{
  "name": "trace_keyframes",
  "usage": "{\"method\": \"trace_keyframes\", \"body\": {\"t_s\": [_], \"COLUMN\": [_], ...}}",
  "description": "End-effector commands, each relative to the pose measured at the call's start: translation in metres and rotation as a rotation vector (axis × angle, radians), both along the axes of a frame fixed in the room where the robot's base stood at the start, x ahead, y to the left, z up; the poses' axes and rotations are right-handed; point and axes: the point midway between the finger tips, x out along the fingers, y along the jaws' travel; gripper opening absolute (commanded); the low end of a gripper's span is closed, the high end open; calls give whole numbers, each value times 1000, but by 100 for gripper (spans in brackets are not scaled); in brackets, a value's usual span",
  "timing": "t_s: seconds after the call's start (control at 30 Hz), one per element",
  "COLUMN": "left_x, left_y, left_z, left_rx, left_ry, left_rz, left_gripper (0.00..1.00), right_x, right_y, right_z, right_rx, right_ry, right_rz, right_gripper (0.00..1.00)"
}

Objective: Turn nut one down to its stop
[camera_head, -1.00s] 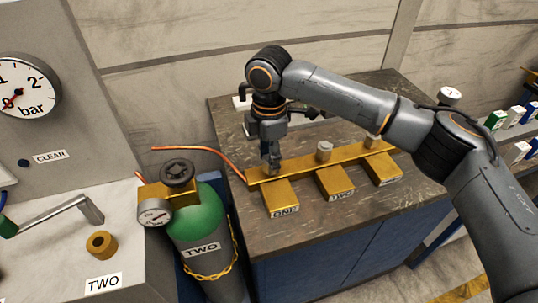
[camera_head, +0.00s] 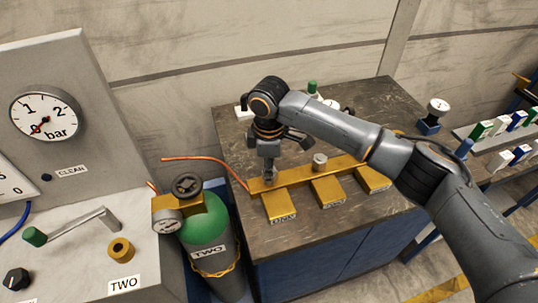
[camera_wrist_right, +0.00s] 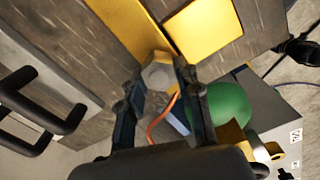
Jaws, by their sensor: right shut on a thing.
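The gold bar (camera_head: 296,177) lies on the dark bench top, with gold blocks along its front edge. The block labelled ONE (camera_head: 280,206) is nearest its left end. My right gripper (camera_head: 269,176) points down over the bar's left end, by block ONE. In the right wrist view it is shut on nut one (camera_wrist_right: 160,73), a grey hexagonal nut, with a dark finger on either side. In the head view the fingers mostly hide this nut. A second grey nut (camera_head: 320,161) stands upright further along the bar. My left gripper is not in view.
A green gas cylinder (camera_head: 205,226) marked TWO stands left of the bench. A copper tube (camera_head: 205,160) runs to the bar's left end. A panel with a bar gauge (camera_head: 45,115) is at the left. The bench front (camera_head: 300,232) has free room.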

Motion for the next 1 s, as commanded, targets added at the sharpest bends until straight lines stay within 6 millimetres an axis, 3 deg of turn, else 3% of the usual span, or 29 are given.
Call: {"method": "trace_keyframes", "body": {"t_s": [0.03,0.4,0.7,1.0], "left_x": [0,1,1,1], "left_y": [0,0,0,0], "left_z": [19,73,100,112], "left_rx": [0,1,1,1], "left_ry": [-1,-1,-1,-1], "left_rz": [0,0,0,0], "left_gripper": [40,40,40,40], "right_x": [-2,-1,0,1], "right_y": [0,1,0,0], "right_z": [8,6,3,1], "right_rx": [0,-1,-1,-1], "right_ry": [8,7,5,3], "right_rz": [-45,-387,-597,-701], "right_gripper": [2,2,2,2]}}
